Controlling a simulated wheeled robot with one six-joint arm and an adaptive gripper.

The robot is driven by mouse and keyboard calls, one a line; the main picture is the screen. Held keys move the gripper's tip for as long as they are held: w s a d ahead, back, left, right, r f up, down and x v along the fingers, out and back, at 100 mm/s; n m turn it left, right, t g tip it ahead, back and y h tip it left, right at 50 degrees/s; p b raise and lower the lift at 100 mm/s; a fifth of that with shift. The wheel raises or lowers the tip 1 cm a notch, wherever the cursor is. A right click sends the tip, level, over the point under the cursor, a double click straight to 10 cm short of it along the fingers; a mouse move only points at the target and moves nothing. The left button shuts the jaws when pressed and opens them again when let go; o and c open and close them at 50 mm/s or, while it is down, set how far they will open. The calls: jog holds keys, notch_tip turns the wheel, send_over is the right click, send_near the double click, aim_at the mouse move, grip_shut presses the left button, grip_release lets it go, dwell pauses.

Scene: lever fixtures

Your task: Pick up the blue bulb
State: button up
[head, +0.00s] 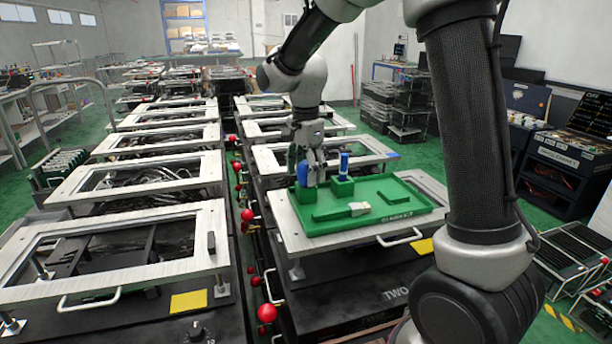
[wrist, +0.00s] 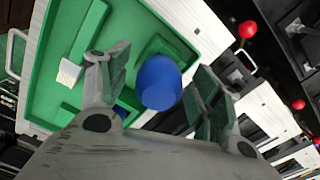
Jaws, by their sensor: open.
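The blue bulb (wrist: 158,84) is rounded and shows between the two fingers of my gripper (wrist: 162,66) in the wrist view, with visible gaps on both sides. My gripper is open and points down over the bulb. In the head view the bulb (head: 302,173) stands on a green block at the back left of the green tray (head: 420,208), partly covered by my gripper (head: 308,168). The bulb's lower end is hidden.
A second blue object (head: 344,163) stands upright on another green block, just right of my gripper. A pale-bristled brush (head: 358,208) lies in the tray's middle. Red ball-ended levers (head: 267,312) line the aisle left of the bench. The tray's front is mostly clear.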

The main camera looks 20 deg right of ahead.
jog(key=shift+f, duration=0.2)
jog(key=c, duration=1.1)
jog(key=shift+o, duration=0.2)
